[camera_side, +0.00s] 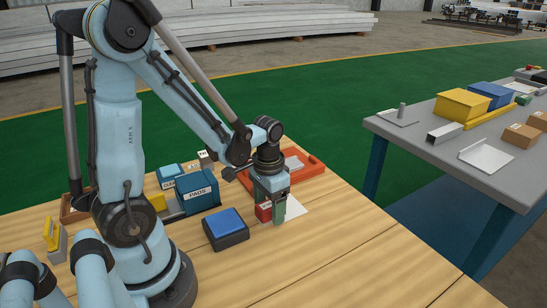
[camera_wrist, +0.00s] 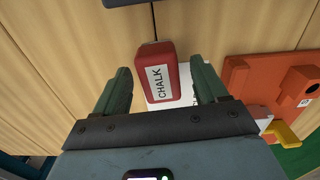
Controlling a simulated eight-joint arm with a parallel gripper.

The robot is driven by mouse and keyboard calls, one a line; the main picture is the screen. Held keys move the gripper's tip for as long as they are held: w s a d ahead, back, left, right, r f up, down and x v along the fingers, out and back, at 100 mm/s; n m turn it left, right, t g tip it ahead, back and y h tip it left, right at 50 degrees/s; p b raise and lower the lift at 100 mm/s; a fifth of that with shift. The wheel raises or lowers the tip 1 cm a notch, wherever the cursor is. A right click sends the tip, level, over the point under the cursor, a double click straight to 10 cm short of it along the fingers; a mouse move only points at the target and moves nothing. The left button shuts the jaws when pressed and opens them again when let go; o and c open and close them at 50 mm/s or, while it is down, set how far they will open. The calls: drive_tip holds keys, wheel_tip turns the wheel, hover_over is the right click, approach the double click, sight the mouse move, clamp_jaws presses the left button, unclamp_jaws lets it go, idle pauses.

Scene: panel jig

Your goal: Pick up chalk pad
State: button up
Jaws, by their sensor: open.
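The chalk pad is a red block (camera_wrist: 159,76) with a white label reading CHALK. In the wrist view it sits between the two green fingers of my gripper (camera_wrist: 163,88), with a gap on each side. In the side view the red block (camera_side: 263,211) shows beside the green fingers of my gripper (camera_side: 277,208), low over the wooden table. A finger hides part of it there. My gripper is open and pointed downward. I cannot tell whether any finger touches the pad.
A white sheet (camera_side: 294,207) lies by the pad. An orange tray (camera_side: 316,167) is behind it. A blue-topped dark box (camera_side: 226,228) and a blue PADS bin (camera_side: 198,192) stand to the left. The table's front right is clear. A grey table (camera_side: 390,123) stands apart at right.

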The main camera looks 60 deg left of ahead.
sight(270, 207)
drive_tip(key=shift+f, duration=0.25)
drive_tip(key=c, duration=1.1)
drive_tip(key=shift+o, duration=0.2)
drive_tip(key=shift+r, duration=0.2)
drive_tip(key=shift+r, duration=0.5)
drive_tip(key=r, duration=0.1)
drive_tip(key=d+r, duration=0.1)
drive_tip(key=r, duration=0.1)
drive_tip(key=shift+s+d+r, duration=0.1)
drive_tip(key=shift+s+r, duration=0.05)
drive_tip(key=shift+r, duration=0.05)
drive_tip(key=s+d+r, duration=0.3)
drive_tip(key=d+r, duration=0.3)
drive_tip(key=d, duration=0.4)
drive_tip(key=shift+r, duration=0.15)
drive_tip(key=shift+s, duration=0.1)
